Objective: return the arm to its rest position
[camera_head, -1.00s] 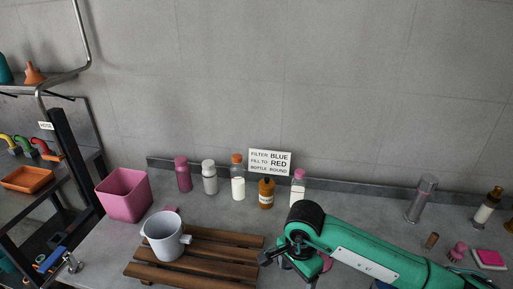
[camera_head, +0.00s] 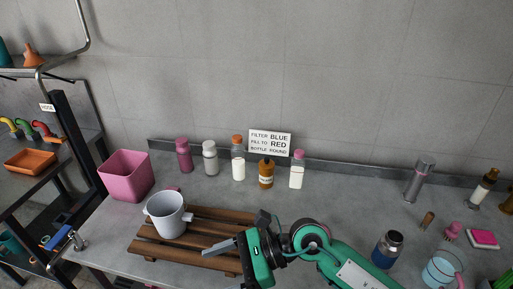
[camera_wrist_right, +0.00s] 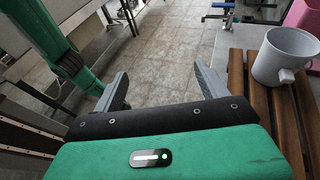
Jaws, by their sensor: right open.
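My right arm comes in from the lower right in the head view. Its green gripper (camera_head: 240,233) is over the right part of the wooden slatted rack (camera_head: 190,256), its fingers pointing left. In the right wrist view the two grey fingers (camera_wrist_right: 160,83) are spread apart with only the tiled floor seen between them. The gripper is open and empty. Green links of my other arm (camera_wrist_right: 62,55) show at the left of the wrist view; the left gripper cannot be made out.
A grey-white mug (camera_head: 167,214) stands on the rack, left of the gripper; it also shows in the wrist view (camera_wrist_right: 285,58). A pink bin (camera_head: 127,177) is behind left. Several bottles line the wall.

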